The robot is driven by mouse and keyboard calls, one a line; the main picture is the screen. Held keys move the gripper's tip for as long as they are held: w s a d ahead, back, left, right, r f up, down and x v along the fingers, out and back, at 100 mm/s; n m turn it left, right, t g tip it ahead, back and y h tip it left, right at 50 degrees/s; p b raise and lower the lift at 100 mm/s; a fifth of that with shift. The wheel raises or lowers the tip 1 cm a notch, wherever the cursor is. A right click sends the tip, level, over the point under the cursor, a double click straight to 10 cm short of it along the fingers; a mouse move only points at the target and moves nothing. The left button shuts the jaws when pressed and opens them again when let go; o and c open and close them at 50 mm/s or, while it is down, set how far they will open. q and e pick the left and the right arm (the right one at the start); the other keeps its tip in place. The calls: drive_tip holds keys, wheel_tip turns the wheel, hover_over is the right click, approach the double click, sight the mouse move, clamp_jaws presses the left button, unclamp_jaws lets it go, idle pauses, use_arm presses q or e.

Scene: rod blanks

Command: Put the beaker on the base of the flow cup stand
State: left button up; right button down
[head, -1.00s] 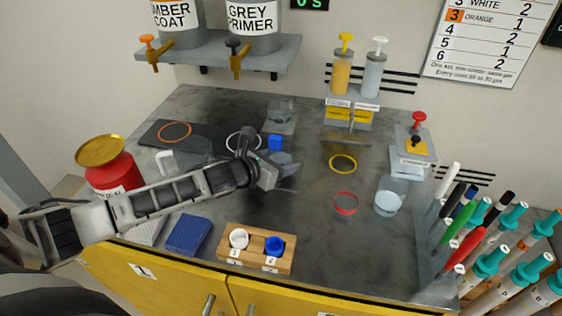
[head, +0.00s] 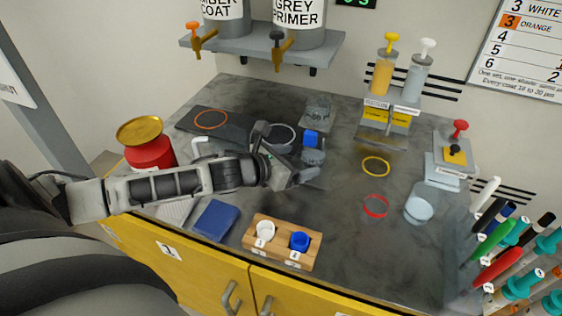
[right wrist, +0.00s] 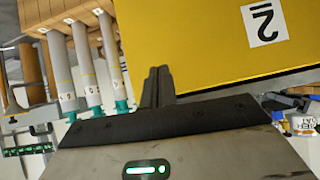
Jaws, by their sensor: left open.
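A clear beaker (head: 419,209) with a pale band stands upright on the right part of the worktop. What looks like the flow cup stand is the grey piece with a blue block (head: 310,138) and a grey cup (head: 313,157), behind and right of my left gripper; its base is partly hidden. My left gripper (head: 289,153) is open, its fingers beside the white ring and close to the grey cup; I cannot tell whether they touch anything. It is well left of the beaker. My right gripper (right wrist: 156,86) is shut and empty before a yellow cabinet front.
A dark mat (head: 222,131) bears an orange and a white ring. A wooden block (head: 283,243) holds a white and a blue cup. A blue pad (head: 215,220), red can (head: 150,152), pump dispensers (head: 400,80) and pens stand around.

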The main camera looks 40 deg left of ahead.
use_arm(q)
drive_tip(key=v, duration=0.6)
idle(0.5)
